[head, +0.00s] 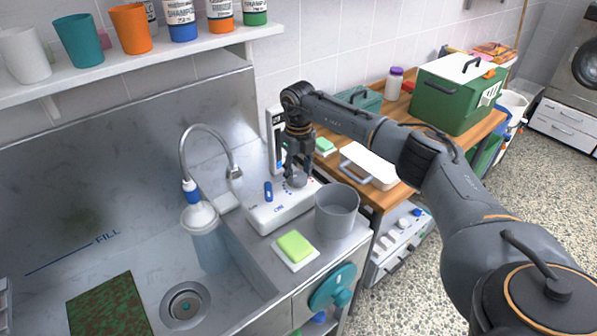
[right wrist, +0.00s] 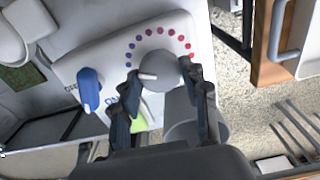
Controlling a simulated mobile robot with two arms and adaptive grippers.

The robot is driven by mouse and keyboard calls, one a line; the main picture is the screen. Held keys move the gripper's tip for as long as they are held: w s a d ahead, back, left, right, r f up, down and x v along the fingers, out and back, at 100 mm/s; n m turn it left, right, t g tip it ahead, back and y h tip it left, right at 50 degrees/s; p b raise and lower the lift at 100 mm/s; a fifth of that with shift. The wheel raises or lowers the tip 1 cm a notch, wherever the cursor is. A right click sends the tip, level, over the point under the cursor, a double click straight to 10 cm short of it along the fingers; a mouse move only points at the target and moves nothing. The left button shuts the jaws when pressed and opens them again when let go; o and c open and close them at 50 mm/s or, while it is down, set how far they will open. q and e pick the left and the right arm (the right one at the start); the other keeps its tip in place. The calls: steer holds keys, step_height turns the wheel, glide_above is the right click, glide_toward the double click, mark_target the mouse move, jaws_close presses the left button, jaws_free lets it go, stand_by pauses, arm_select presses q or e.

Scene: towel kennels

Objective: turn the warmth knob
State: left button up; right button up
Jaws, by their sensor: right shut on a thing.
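The warmth knob is a round grey dial (right wrist: 160,74) with a white pointer, ringed by dots running from blue to red. It sits on a white control box (head: 262,213) beside the sink. My right gripper (head: 297,180) reaches down onto the box and is shut on the knob, one finger on each side; it also shows in the right wrist view (right wrist: 163,92). The pointer points left, toward the blue dots. A blue lever (right wrist: 89,88) stands on the same box to the left of the knob. My left gripper is not in view.
A grey cup (head: 337,211) stands close to the box's right end. A green sponge (head: 295,246) lies on a white dish in front. The curved tap (head: 190,150) rises to the left. A green case (head: 450,98) is on the wooden counter.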

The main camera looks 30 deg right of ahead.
mark_target(298, 175)
steer(key=m, duration=0.4)
steer(key=shift+m, duration=0.3)
steer(key=shift+m+p, duration=0.45)
steer(key=shift+m, duration=1.45)
steer(key=shift+f, duration=0.1)
steer(key=o, duration=1.1)
steer(key=shift+o, duration=0.2)
step_height(298, 175, up, 12)
